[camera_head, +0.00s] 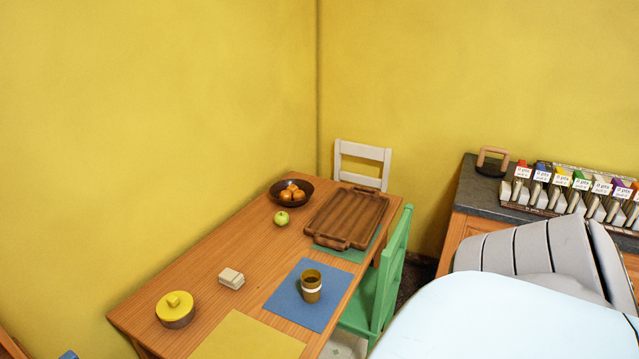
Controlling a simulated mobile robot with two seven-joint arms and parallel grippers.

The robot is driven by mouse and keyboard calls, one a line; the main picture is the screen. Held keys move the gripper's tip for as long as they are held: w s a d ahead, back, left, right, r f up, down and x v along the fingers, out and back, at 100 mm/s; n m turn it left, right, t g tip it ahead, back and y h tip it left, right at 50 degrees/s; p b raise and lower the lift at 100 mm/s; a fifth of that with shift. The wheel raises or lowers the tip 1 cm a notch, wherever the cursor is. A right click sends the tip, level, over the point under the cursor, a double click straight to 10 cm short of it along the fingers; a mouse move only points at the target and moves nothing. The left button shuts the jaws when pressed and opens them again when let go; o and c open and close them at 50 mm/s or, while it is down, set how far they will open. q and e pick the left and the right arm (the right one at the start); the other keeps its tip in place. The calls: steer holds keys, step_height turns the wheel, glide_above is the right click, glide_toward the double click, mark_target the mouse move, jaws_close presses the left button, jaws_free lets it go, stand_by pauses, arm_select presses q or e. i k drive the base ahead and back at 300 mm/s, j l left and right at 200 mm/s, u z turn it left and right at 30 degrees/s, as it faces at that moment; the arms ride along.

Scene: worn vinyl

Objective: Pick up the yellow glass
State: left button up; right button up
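The yellow glass (311,281) stands upright on a blue placemat (285,306) near the front right edge of the wooden table. It looks dark amber, with a pale band around its lower part. Nothing touches its sides. Neither of my grippers is in view. A large pale rounded part and grey links, which look like my own arm, fill the lower right, to the right of the table and apart from the glass.
On the table (215,265) are a yellow-lidded pot (175,311), a pale block (231,279), a green apple (281,218), a fruit bowl (275,190) and a wooden tray (338,238). A green chair (386,275) stands close at the right edge. A counter (478,201) holds labelled boxes.

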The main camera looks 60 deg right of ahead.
mark_target(311, 287)
steer(key=z, duration=1.75)
steer(key=i+l, duration=0.15)
steer(key=l, duration=0.15)
steer(key=i+l, duration=0.2)
steer(key=i+l+u, duration=0.15)
steer(key=l+u, duration=0.2)
steer(key=i+l+u, duration=0.1)
steer(key=l+u, duration=0.4)
steer(key=u, duration=0.9)
